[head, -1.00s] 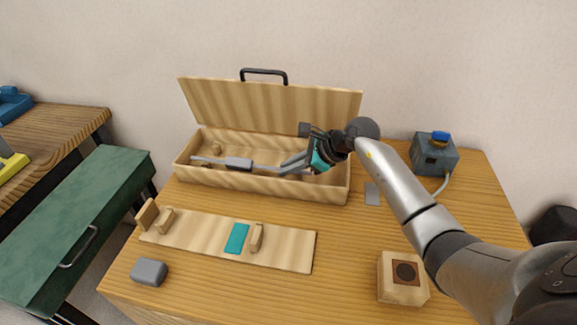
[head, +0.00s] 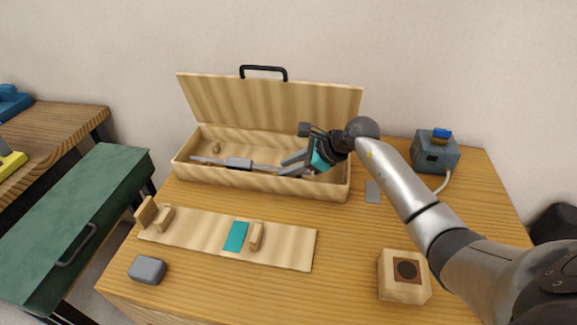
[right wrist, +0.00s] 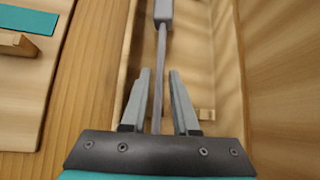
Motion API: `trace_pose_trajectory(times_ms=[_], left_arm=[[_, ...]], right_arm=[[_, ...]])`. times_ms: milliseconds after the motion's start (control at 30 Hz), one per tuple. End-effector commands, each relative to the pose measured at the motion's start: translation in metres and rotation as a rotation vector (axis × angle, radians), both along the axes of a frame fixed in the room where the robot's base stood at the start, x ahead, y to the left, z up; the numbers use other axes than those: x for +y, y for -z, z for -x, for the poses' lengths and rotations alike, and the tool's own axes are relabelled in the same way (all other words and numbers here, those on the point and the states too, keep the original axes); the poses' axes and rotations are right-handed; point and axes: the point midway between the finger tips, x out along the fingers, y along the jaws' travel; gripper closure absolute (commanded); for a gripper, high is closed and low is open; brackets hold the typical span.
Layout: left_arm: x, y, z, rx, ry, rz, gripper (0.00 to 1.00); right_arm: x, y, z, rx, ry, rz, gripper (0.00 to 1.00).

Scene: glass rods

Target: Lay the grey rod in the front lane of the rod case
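The grey rod (head: 208,161), with a thicker grey block (head: 239,163) along it, lies lengthwise inside the open wooden rod case (head: 230,183), nearer the front wall than the back. My right gripper (head: 286,166) reaches into the right part of the case. In the right wrist view my right gripper (right wrist: 160,72) is open, with its two fingers apart on either side of the thin rod (right wrist: 160,62) and a gap to each. The rod's right end is hidden by the gripper. My left gripper is not in view.
The case lid (head: 275,108) stands open at the back. A wooden board (head: 190,231) with upright supports and a teal patch (head: 236,237) lies in front. A grey block (head: 147,269), a wooden box (head: 402,278) and a grey-blue device (head: 435,155) stand on the table.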

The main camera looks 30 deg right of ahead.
Motion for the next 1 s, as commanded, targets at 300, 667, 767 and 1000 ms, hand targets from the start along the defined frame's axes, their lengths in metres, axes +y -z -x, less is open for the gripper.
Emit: trace_pose_trajectory(times_ms=[300,667,767,1000], left_arm=[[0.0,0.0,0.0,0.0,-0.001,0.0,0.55],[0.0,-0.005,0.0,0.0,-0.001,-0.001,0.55],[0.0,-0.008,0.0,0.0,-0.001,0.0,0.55],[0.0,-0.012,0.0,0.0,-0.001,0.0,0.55]], right_arm=[[0.0,0.0,0.0,0.001,-0.001,0.0,0.53],[-0.014,-0.019,0.016,0.002,0.0,0.007,0.53],[-0.024,-0.033,0.028,0.002,0.0,0.008,0.53],[-0.047,-0.068,0.057,0.003,0.0,0.007,0.53]])
